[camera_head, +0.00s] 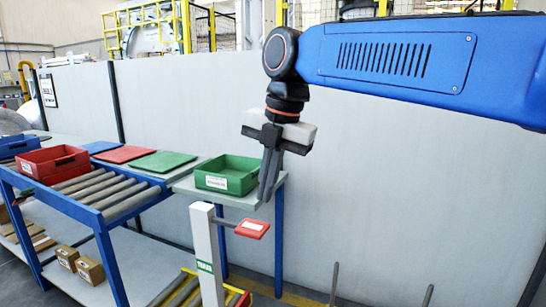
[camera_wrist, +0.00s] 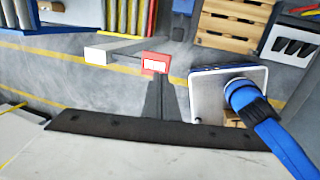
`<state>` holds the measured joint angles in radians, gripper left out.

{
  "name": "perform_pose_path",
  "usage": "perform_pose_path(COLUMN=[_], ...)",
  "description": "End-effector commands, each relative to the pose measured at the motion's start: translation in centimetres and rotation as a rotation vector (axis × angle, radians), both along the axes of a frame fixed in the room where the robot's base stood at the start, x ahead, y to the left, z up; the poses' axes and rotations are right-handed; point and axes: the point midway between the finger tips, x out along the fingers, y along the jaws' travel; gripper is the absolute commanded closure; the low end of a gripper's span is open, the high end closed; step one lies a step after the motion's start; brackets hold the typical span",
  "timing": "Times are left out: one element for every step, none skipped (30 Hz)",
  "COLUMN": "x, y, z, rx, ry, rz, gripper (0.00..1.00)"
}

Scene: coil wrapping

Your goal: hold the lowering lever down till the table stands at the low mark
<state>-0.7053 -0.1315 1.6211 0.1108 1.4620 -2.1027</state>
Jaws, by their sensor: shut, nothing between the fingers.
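A lever with a red end plate (camera_head: 251,229) sticks out to the right from a white post (camera_head: 205,252) with a green label. The plate also shows in the wrist view (camera_wrist: 155,63), its arm running left to the pale post top (camera_wrist: 98,54). My gripper (camera_head: 264,198) is shut, empty and points down, its tips a little above the plate in the head view. In the wrist view the dark fingers (camera_wrist: 164,97) reach the plate's near edge; I cannot tell whether they touch. A low roller table with yellow edging (camera_head: 182,288) is partly cut off below. No low mark is readable.
A blue roller conveyor (camera_head: 104,212) with a red bin (camera_head: 52,163) stands left. A green bin (camera_head: 226,175) sits on a side table behind the post. A pale wall (camera_head: 370,200) closes the back. Wooden pallets (camera_wrist: 235,25) show in the wrist view.

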Motion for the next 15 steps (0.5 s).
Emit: perform_pose_path(x=[0.0,-0.1,-0.1,-0.2,-0.2,-0.3,-0.3,-0.3,-0.3,-0.4,-0.4,-0.4,-0.5,-0.5,-0.5], y=[-0.2,-0.3,-0.5,-0.6,-0.7,-0.8,-0.9,-1.0,-1.1,-1.2,-1.2,-1.3,-1.3,-1.4,-1.4], z=[1.1,1.7,2.4,2.9,3.4,4.1,4.5,4.8,5.3,5.6,5.9,6.1,6.3,6.5,6.6], rx=[0.003,0.002,0.003,0.003,0.003,0.004,0.003,0.003,0.004,0.003,0.002,0.002,0.003,0.003,0.003], ry=[-0.003,-0.003,-0.004,-0.003,-0.003,-0.004,-0.003,-0.003,-0.004,-0.004,-0.003,-0.003,-0.003,-0.004,-0.003], rz=[0.0,0.0,-0.001,0.0,0.0,-0.001,0.0,0.0,-0.001,-0.001,0.0,0.0,0.0,-0.001,0.0], gripper=[1.0,1.0,1.0,1.0,1.0,1.0,1.0,1.0,1.0,1.0,1.0,1.0,1.0,1.0,1.0])
